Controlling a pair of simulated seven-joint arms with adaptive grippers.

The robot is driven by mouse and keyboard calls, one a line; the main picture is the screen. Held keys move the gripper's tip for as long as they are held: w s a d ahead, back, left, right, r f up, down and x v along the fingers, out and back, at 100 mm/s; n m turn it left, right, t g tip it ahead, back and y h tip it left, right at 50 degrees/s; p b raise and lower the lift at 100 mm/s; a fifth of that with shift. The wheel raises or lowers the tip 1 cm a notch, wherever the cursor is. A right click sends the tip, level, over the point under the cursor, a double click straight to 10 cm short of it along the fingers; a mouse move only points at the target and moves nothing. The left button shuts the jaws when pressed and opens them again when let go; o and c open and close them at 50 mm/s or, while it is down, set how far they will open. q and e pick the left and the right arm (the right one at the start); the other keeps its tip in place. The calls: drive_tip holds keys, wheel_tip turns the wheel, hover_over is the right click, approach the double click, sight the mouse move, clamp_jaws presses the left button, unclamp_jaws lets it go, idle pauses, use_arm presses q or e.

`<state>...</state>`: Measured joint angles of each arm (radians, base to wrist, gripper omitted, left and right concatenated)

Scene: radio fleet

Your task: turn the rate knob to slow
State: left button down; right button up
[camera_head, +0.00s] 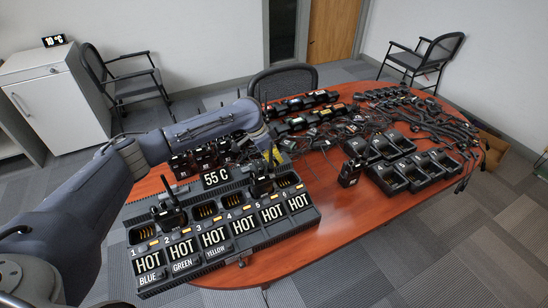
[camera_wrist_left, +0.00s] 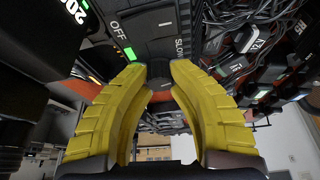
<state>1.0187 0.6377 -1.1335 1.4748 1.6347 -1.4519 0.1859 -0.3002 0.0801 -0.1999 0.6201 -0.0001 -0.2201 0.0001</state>
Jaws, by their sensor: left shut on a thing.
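The rate knob (camera_wrist_left: 160,83) is a small dark round knob in the left wrist view, between the two yellow fingertips of my left gripper (camera_wrist_left: 159,70). The gripper is shut on it. White OFF and SLOW lettering stands on the dark panel (camera_wrist_left: 148,30) beyond the knob, with OFF at left and SLOW at right. A green light (camera_wrist_left: 129,52) glows by OFF. The knob's pointer cannot be made out. In the head view my left gripper (camera_head: 272,157) shows as small yellow fingers behind the charger bank (camera_head: 217,213); the knob is hidden there. My right gripper is in neither view.
The charger bank has HOT labels along its front and a 55 C sign (camera_head: 215,178); radios stand in some slots. More chargers (camera_head: 408,172), a lone radio (camera_head: 350,173) and tangled cables (camera_head: 425,115) cover the far and right parts of the wooden table (camera_head: 325,228).

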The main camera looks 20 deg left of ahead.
use_arm(q)
drive_tip(key=n, duration=0.2)
drive_tip(key=n+t+y, duration=0.1)
drive_tip(key=shift+d+n, duration=0.3)
drive_tip(key=shift+n, duration=0.1)
drive_tip(key=shift+n+y, duration=0.4)
drive_tip(key=shift+n, duration=0.5)
drive_tip(key=c, duration=1.4)
unclamp_jaws()
drive_tip(key=shift+w, duration=0.1)
drive_tip(key=shift+o, duration=0.2)
drive_tip(key=shift+a, duration=0.1)
drive_tip(key=shift+r, duration=0.1)
drive_tip(key=shift+a+r, duration=0.15)
drive_tip(key=shift+r, duration=0.1)
drive_tip(key=v, duration=1.1)
drive_tip(key=shift+s, duration=0.3)
drive_tip(key=shift+r, duration=0.1)
